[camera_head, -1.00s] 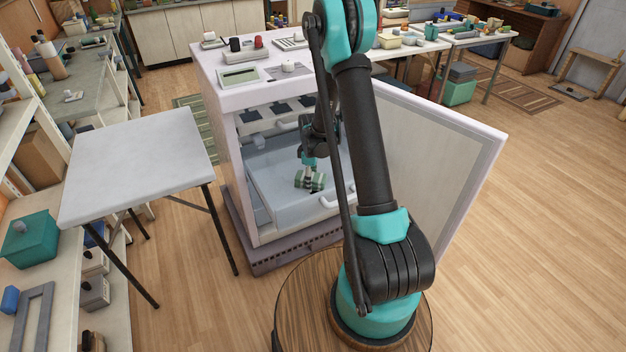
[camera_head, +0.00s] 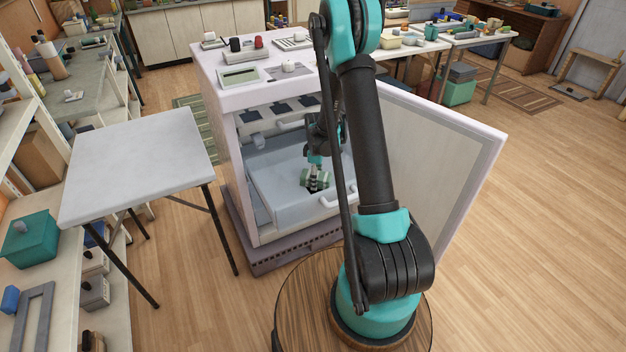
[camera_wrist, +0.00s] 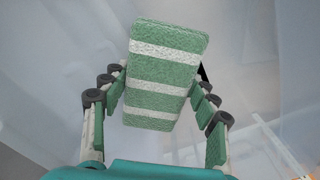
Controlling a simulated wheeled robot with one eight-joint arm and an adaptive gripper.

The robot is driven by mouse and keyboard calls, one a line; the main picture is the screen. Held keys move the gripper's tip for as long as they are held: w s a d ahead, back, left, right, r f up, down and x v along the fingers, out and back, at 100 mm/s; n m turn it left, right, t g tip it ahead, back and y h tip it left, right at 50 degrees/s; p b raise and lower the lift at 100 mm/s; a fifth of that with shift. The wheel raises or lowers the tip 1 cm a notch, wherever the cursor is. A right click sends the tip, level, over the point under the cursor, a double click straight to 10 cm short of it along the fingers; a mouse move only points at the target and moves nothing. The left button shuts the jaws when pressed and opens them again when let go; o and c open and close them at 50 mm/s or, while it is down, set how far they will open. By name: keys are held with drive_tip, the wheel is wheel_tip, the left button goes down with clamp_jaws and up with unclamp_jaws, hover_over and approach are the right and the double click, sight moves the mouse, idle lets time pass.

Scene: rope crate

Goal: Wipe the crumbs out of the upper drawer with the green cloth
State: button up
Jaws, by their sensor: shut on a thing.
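The green cloth is a folded block with white stripes. In the wrist view the cloth (camera_wrist: 162,72) is gripped between the fingers of my gripper (camera_wrist: 155,105). In the head view the cloth (camera_head: 306,183) and my gripper (camera_head: 316,182) are inside the pulled-out drawer (camera_head: 262,208) of the white cabinet. My gripper is shut on the cloth. The cloth is low over the drawer floor; I cannot tell whether it touches. No crumbs can be made out in either view. My arm hides the drawer's right part.
The white cabinet (camera_head: 214,95) has its door (camera_head: 430,160) swung open to the right. Small items and a scale-like device (camera_head: 240,78) stand on its top. A grey folding table (camera_head: 140,155) stands to the left. Wooden floor (camera_head: 540,240) lies clear at the right.

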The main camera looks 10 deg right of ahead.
drive_tip(key=shift+d, duration=0.1)
idle(0.3)
drive_tip(key=shift+a, duration=0.2)
drive_tip(key=shift+s+d, duration=0.1)
drive_tip(key=shift+d, duration=0.05)
drive_tip(key=shift+s+d, duration=0.3)
drive_tip(key=shift+d, duration=0.4)
